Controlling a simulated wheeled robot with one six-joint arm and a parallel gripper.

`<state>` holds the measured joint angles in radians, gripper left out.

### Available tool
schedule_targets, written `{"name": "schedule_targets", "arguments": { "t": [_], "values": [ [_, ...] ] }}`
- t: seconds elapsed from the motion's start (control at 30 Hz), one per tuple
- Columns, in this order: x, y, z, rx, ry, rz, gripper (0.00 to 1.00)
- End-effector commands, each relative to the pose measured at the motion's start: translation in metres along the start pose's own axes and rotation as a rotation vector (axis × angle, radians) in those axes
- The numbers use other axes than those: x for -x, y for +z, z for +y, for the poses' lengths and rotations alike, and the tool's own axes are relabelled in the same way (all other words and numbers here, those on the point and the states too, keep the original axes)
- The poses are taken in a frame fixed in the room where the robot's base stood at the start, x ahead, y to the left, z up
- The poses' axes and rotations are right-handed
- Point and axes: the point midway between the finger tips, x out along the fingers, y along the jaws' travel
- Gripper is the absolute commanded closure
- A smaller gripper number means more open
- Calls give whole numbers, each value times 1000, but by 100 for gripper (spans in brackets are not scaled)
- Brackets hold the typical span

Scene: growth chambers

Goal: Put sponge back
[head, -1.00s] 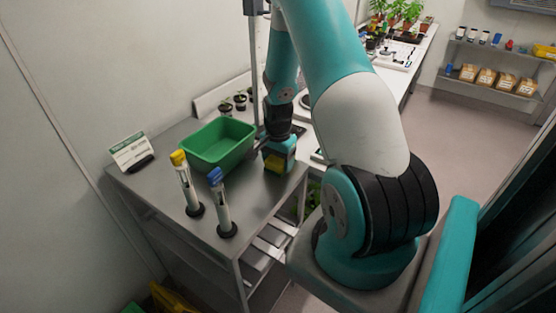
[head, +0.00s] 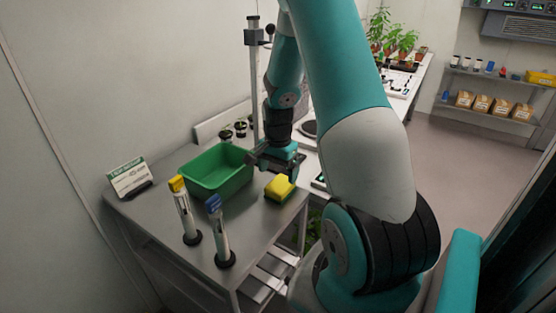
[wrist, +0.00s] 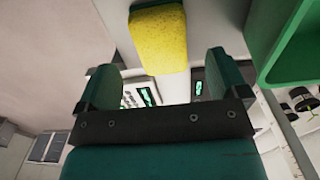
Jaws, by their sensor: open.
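A yellow sponge (head: 280,187) with a darker underside lies on the metal table, just right of the green tub (head: 190,172). My gripper (head: 277,168) is open and empty, raised above and slightly behind the sponge. In the wrist view the sponge (wrist: 159,38) lies beyond the two spread fingertips (wrist: 160,80), apart from them. The green tub's wall (wrist: 285,45) shows at the right of that view. I cannot see inside the tub fully.
Two upright white tubes, one with a yellow top (head: 184,212) and one with a blue top (head: 220,232), stand near the table's front. A sign (head: 130,178) stands at the left. A metal post (head: 253,90) rises behind the tub.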

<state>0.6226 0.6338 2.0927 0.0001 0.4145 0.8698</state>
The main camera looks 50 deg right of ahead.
Motion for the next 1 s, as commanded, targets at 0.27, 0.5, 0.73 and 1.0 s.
{"name": "schedule_targets", "arguments": {
  "t": [0.27, 0.5, 0.73, 1.0],
  "values": [
    [47, 0, 0, 0, -2, 2, 7],
    [59, 4, -2, 15, -3, -2, 7],
    [112, 124, -28, 544, -103, -45, 7],
    [180, 334, 54, 1635, -303, -144, 7]
  ]
}}
